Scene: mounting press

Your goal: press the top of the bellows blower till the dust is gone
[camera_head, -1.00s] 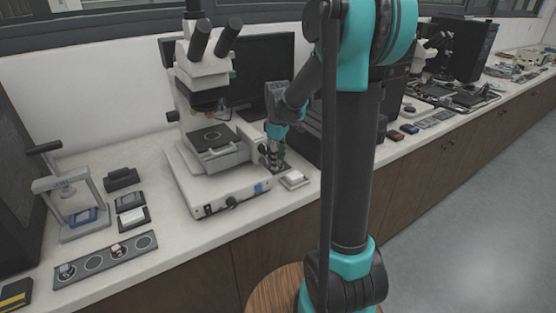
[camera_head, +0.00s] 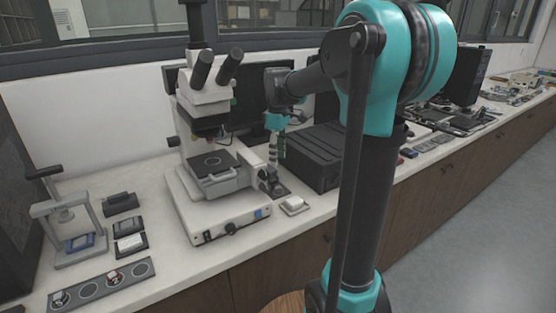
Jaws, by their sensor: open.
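What looks like the bellows blower (camera_head: 271,182) is a small dark upright thing on a dark plate, just right of the microscope base. My gripper (camera_head: 277,157) is open and points down above it, its fingertips a little over its top. At this size I cannot tell for sure whether the fingertips touch it. A small tray with a white piece (camera_head: 294,205) lies in front of the blower. Dust is too small to make out.
The white microscope (camera_head: 208,190) stands close on the left and a black ribbed case (camera_head: 317,155) close on the right. A hand press (camera_head: 72,232), small boxes and a strip with round wells (camera_head: 103,287) are farther left. The front bench edge is clear.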

